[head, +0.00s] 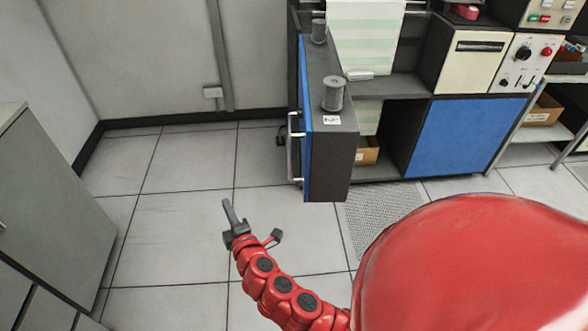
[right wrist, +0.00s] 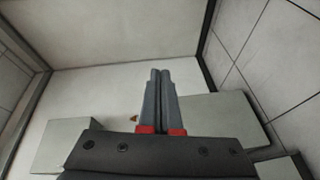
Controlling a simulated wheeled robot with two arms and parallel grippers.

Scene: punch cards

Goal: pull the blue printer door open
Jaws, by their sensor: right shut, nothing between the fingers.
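The blue printer door (head: 306,110) shows as a narrow blue face turned left, at the left end of the printer. A silver bar handle (head: 294,152) stands upright on that face. The door's thick dark side faces me, jutting out from the printer, and the printer's left bay is open beside it. My right gripper (head: 228,202) is shut and empty, to the left of the handle and nearer to me, clearly apart from it. In the right wrist view its two grey fingers (right wrist: 160,73) are together. My left gripper is not in view.
Grey spools (head: 333,94) stand on the dark top. A cardboard box (head: 367,151) sits in the open bay, with a blue panel (head: 462,137) to the right. A grey cabinet (head: 52,195) stands at the left. The tiled floor (head: 175,220) between is clear.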

